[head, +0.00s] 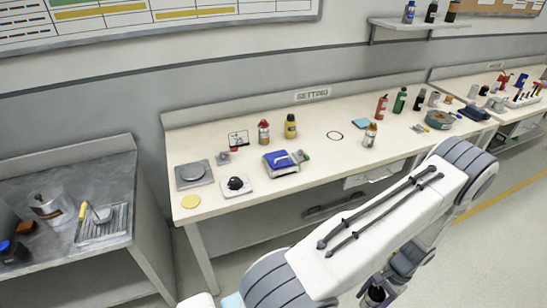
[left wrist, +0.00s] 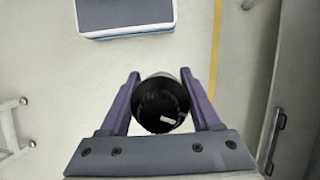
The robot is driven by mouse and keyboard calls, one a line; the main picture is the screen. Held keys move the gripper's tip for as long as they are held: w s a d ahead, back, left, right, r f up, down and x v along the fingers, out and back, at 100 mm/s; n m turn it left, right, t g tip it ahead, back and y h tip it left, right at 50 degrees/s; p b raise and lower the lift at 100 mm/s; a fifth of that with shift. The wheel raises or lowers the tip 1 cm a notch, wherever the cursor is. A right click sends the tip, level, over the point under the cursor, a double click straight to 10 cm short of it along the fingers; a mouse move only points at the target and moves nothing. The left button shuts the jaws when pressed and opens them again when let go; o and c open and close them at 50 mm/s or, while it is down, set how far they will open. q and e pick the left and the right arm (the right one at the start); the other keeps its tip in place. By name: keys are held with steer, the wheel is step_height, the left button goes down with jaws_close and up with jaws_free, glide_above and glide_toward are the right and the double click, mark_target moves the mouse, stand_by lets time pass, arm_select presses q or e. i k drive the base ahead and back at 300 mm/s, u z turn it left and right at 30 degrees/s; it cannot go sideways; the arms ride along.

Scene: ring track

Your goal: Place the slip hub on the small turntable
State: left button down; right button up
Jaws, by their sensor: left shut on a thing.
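My left gripper (left wrist: 160,76) is shut on a dark round cylinder, which I take to be the slip hub (left wrist: 163,108). Its black end with a small pale mark faces the wrist camera, between the purple fingers. In the head view my left gripper (head: 376,290) hangs low at the bottom edge, in front of the bench and over the floor, partly cut off. A grey square plate with a round disc (head: 193,174), likely the small turntable, sits at the left end of the bench, well apart from the gripper. The disc looks bare. My right gripper is not in view.
A grey side table (head: 120,165) stands at left. My left arm crosses the foreground.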

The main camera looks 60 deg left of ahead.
mark_target(193, 170)
steer(key=u, duration=1.6)
